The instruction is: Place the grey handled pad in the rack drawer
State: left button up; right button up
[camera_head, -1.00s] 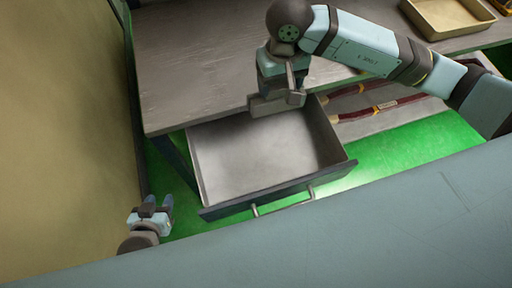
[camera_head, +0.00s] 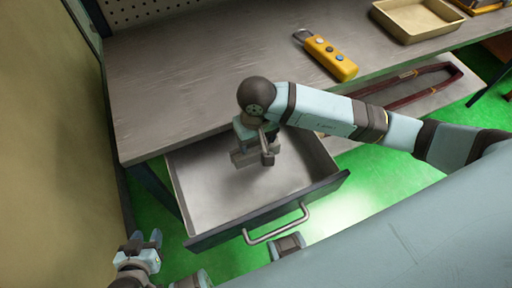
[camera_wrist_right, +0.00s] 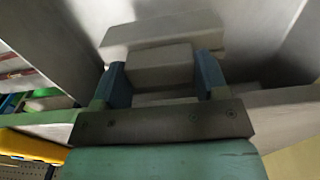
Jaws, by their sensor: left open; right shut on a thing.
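The grey handled pad (camera_head: 245,158) is held by my right gripper (camera_head: 262,142) over the open rack drawer (camera_head: 196,205). In the right wrist view the two blue fingers of the right gripper (camera_wrist_right: 160,80) are shut on the pad's block-like handle, and the pad (camera_wrist_right: 165,28) lies beyond it. The drawer's inside surface (camera_wrist_right: 265,25) fills the background there. I cannot tell whether the pad touches the drawer floor. My left gripper (camera_head: 146,240) is open and empty at the lower left, outside the drawer.
The drawer's front handle (camera_head: 275,225) faces the near side. On the worktop (camera_head: 180,70) lie a yellow remote control (camera_head: 326,56) and, at the back right, a beige tray (camera_head: 415,20).

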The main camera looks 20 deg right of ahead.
aim_at(256, 149)
notch_tip(256, 149, down, 4)
jog(key=shift+f, duration=0.3)
jog(key=shift+f, duration=0.1)
jog(key=shift+f+b, duration=0.15)
jog(key=shift+b, duration=0.2)
jog(key=o, duration=1.5)
jog(key=shift+o, duration=0.2)
